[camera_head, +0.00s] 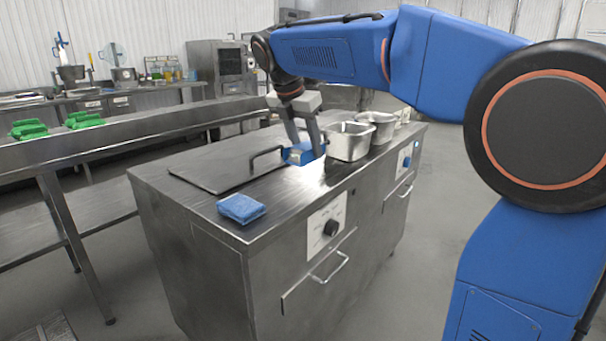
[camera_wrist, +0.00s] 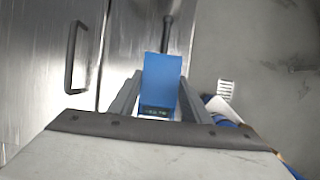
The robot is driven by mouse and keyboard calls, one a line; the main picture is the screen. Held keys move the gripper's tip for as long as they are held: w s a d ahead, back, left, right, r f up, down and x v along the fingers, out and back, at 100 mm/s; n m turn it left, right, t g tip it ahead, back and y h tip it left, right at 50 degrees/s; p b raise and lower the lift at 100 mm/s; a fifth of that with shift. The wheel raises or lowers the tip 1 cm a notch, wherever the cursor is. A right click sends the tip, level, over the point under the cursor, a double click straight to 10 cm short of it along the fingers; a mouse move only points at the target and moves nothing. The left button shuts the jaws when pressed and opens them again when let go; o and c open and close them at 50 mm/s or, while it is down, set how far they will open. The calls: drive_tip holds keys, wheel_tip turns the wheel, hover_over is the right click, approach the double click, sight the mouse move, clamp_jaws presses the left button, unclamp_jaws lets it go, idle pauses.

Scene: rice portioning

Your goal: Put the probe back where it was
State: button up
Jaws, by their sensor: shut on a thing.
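The probe is a blue, box-shaped body with a small dark display at one end (camera_wrist: 160,85). My gripper (camera_wrist: 158,100) is shut on it, with one grey finger on each side. In the head view, my gripper (camera_head: 304,140) holds the blue probe (camera_head: 296,155) low over the metal counter unit, close to the black lid handle and the nearest steel pan. Whether the probe touches the top there cannot be told. A thin dark rod shows beyond the probe in the wrist view; whether it belongs to the probe is unclear.
The counter unit (camera_head: 155,185) has a flat lid (camera_head: 215,168) with a raised handle (camera_head: 268,154). Steel pans (camera_head: 349,142) stand close on the right. A blue sponge (camera_head: 241,208) lies at the front corner. Green objects (camera_head: 84,120) sit on the left bench.

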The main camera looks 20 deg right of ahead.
drive_tip(key=shift+f, duration=3.75)
drive_tip(key=o, duration=1)
drive_tip(key=shift+o, duration=0.2)
drive_tip(key=v, duration=1.2)
drive_tip(key=shift+d, duration=0.1)
drive_tip(key=s+d+f+m+y, duration=0.1)
drive_tip(key=s+d+f+m, duration=0.2)
drive_tip(key=s+f+m, duration=0.5)
drive_tip(key=s+d+f+m+t+y, duration=0.1)
drive_tip(key=s+d+f+m, duration=0.3)
drive_tip(key=s+f+m, duration=0.4)
drive_tip(key=s+d+f+m+t+y, duration=0.1)
drive_tip(key=s+d+f+m, duration=0.2)
drive_tip(key=s+f+m, duration=0.6)
drive_tip(key=s+f, duration=0.2)
drive_tip(key=s, duration=0.4)
drive_tip(key=shift+d+y, duration=0.2)
drive_tip(key=shift+y, duration=0.2)
